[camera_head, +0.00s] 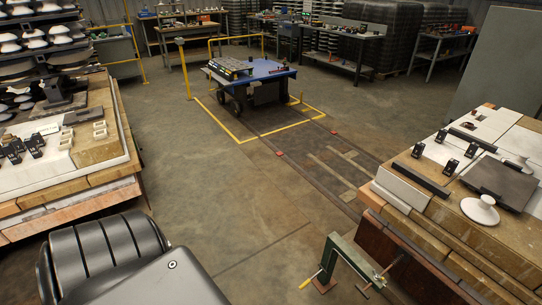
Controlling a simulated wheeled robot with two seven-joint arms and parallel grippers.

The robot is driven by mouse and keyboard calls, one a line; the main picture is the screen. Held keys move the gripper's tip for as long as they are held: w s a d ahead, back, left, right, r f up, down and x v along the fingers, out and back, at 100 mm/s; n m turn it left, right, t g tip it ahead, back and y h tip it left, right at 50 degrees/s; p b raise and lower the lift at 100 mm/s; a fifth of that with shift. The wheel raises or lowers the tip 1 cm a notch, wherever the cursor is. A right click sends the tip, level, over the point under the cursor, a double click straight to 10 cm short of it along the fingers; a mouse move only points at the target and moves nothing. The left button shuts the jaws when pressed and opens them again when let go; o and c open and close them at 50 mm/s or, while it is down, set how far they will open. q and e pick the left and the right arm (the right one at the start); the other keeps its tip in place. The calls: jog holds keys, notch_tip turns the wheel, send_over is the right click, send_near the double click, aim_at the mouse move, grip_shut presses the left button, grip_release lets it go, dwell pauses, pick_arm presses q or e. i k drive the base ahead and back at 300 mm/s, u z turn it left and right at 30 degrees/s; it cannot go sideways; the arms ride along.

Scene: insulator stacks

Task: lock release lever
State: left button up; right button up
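I cannot make out with certainty which part is the lock release lever. A green angled frame (348,258) stands at the bottom, right of centre, with a small yellow-handled rod (311,278) low on its left side and thin rods at its right end. A blue-topped wheeled cart (270,71) stands farther back inside a yellow floor outline; small upright parts on it are too small to tell. Neither of my grippers shows in this view.
A workbench on the right (436,202) holds a white disc-shaped insulator (480,209) and small black blocks. A stacked bench (97,176) stands on the left. Open concrete floor (225,190) lies between them. Floor rails run from the cart toward the right bench.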

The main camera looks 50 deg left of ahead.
aim_at(308, 280)
jog(key=u, duration=1.8)
jog(key=i, duration=0.6)
jog(key=z, duration=1.4)
